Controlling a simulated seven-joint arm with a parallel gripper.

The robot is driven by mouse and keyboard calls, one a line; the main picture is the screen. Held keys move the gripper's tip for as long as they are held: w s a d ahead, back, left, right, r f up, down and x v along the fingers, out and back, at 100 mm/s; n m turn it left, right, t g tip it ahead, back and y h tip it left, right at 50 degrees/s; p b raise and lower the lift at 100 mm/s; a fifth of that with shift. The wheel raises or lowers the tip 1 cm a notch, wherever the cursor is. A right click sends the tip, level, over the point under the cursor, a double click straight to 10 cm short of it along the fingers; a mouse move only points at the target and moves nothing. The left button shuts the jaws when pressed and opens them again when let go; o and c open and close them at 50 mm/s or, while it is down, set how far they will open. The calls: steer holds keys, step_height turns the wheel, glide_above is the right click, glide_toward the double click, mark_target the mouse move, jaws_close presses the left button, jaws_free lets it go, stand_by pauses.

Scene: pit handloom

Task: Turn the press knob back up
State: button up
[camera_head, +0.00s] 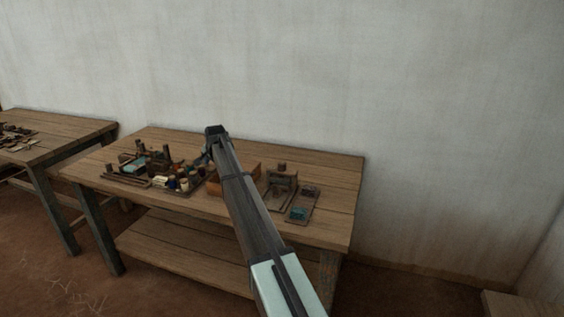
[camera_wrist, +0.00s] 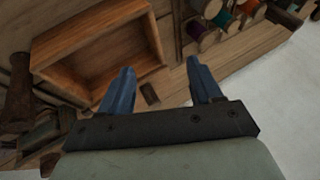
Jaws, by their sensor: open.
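The small wooden press (camera_head: 281,182) stands on the table right of the middle, with a round brown knob (camera_head: 282,167) on top. In the wrist view, a dark brown upright part (camera_wrist: 18,85) at the left edge looks like the press knob, cut by the frame. My gripper (camera_wrist: 160,85) is open, with two blue fingers apart and nothing held. It hangs over the table behind the wooden tray, well to the left of the press in the head view. A small brown block (camera_wrist: 150,94) shows beyond and between the fingers.
The open wooden tray (camera_wrist: 152,45) lies between my gripper and the press. Several thread spools (camera_wrist: 207,32) stand on the tray's other side. A narrow board with teal pieces (camera_head: 300,213) lies right of the press. The table's right end (camera_head: 338,190) is clear. The wall is close behind.

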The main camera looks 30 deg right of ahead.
steer(key=s+d+r+m+g, duration=0.15)
steer(key=d+r, duration=0.25)
steer(key=d, duration=0.4)
steer(key=s+d+r+m+g, duration=0.1)
steer(key=s+d+r+g, duration=0.15)
steer(key=d, duration=0.55)
step_height(320, 180, up, 6)
steer(key=r+m+g, duration=0.1)
steer(key=m+g, duration=0.2)
glide_above(282, 163)
steer(key=shift+n, duration=0.25)
step_height(282, 163, down, 14)
steer(key=shift+w+d+r, duration=0.1)
steer(key=shift+w+r, duration=0.05)
steer(key=c, duration=1)
